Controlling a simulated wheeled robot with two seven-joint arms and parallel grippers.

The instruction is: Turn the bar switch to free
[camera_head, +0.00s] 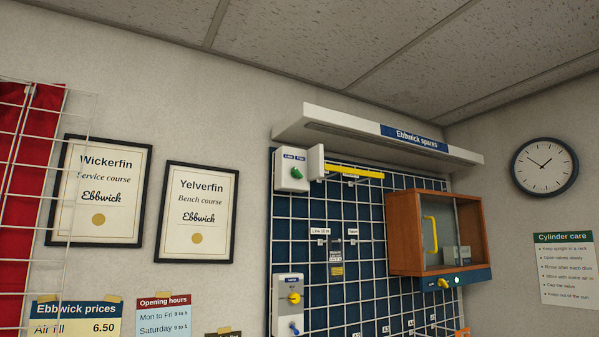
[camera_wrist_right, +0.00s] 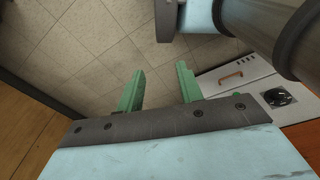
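In the head view, a white switch box (camera_head: 291,171) with a green knob (camera_head: 297,173) hangs at the top left of a blue panel behind a white wire grid. Two small labels sit above the knob, too small to read surely. A yellow bar (camera_head: 354,171) runs to the right from beside this box. A lower white box (camera_head: 288,318) carries a yellow knob (camera_head: 294,298) and a blue knob (camera_head: 294,328). My right gripper (camera_wrist_right: 159,94) shows in the right wrist view with its two green fingers apart and nothing between them, over the tiled floor. My left gripper is not in view.
A wooden cabinet (camera_head: 404,235) with a glass front and yellow handle hangs at the panel's right. A white shelf (camera_head: 345,127) juts out above. A wire rack (camera_head: 40,190) stands at far left. A white unit (camera_wrist_right: 236,76) with an orange handle shows in the right wrist view.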

